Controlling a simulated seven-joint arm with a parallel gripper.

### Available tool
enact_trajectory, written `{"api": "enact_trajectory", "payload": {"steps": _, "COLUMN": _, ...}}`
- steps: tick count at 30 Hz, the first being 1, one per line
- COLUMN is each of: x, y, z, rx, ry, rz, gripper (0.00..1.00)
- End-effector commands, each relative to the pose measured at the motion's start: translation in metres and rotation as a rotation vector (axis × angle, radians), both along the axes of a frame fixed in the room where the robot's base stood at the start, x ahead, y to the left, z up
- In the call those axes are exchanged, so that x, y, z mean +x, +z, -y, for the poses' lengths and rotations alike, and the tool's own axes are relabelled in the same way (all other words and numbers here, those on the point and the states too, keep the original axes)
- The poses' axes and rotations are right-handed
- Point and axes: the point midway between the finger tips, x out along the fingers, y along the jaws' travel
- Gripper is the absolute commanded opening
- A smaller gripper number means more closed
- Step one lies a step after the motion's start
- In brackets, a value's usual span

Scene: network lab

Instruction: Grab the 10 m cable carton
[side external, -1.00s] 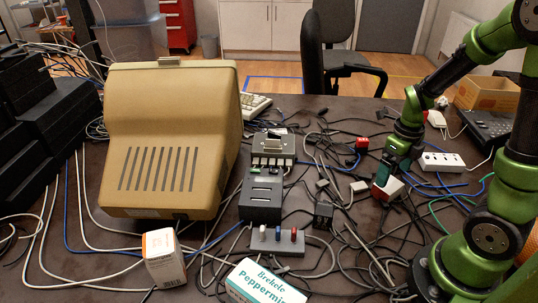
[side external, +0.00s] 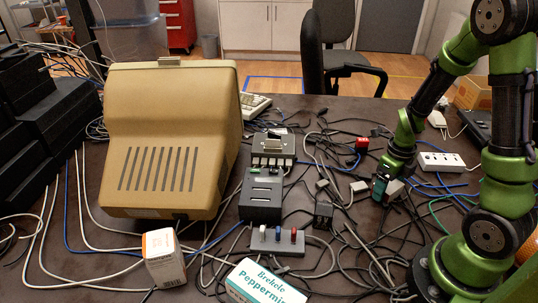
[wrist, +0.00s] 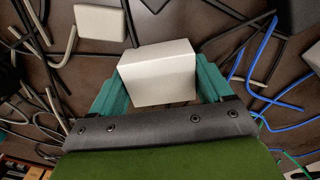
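A small white box (wrist: 158,74) lies between the two teal fingers of my gripper (wrist: 160,88) in the wrist view. The fingers stand apart, close against its left and right sides; whether they press on it I cannot tell. In the side external view my gripper (side external: 381,186) is low over the table at the right, and it partly hides the pale box (side external: 394,190). No lettering shows on this box. A white and orange carton (side external: 164,258) with small print stands upright at the front left, far from my gripper. I cannot read a cable length on either.
Loose cables (side external: 345,225) cover much of the table around my gripper. A power strip (side external: 442,162) lies right of it. Dark devices (side external: 261,195), a switch block (side external: 277,240) and a peppermint box (side external: 262,284) lie left. A large beige monitor (side external: 170,140) stands further left.

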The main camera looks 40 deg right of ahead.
Motion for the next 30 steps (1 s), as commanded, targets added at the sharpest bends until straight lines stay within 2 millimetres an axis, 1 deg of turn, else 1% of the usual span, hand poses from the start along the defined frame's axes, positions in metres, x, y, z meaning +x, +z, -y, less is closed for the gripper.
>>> {"api": "enact_trajectory", "payload": {"steps": 1, "x": 0.0, "y": 0.0, "z": 0.0, "rx": 0.0, "ry": 0.0, "rz": 0.001, "gripper": 0.54}}
{"api": "enact_trajectory", "payload": {"steps": 3, "x": 0.0, "y": 0.0, "z": 0.0, "rx": 0.0, "ry": 0.0, "rz": 0.001, "gripper": 0.45}}
{"api": "enact_trajectory", "payload": {"steps": 10, "x": 0.0, "y": 0.001, "z": 0.0, "rx": 0.0, "ry": 0.0, "rz": 0.001, "gripper": 0.44}}
{"api": "enact_trajectory", "payload": {"steps": 14, "x": 0.001, "y": 0.007, "z": 0.0, "rx": -0.001, "ry": 0.002, "rz": 0.004, "gripper": 0.44}}
{"api": "enact_trajectory", "payload": {"steps": 17, "x": 0.002, "y": 0.018, "z": 0.0, "rx": -0.002, "ry": 0.001, "rz": 0.006, "gripper": 0.44}}
{"api": "enact_trajectory", "payload": {"steps": 20, "x": 0.002, "y": 0.036, "z": 0.0, "rx": -0.001, "ry": 0.004, "rz": 0.009, "gripper": 0.44}}
{"api": "enact_trajectory", "payload": {"steps": 24, "x": 0.002, "y": 0.065, "z": 0.0, "rx": -0.001, "ry": 0.002, "rz": 0.01, "gripper": 0.44}}
{"api": "enact_trajectory", "payload": {"steps": 27, "x": 0.002, "y": 0.082, "z": 0.0, "rx": -0.001, "ry": 0.001, "rz": 0.008, "gripper": 0.44}}
{"api": "enact_trajectory", "payload": {"steps": 30, "x": 0.001, "y": 0.093, "z": 0.0, "rx": 0.0, "ry": 0.011, "rz": 0.004, "gripper": 0.44}}
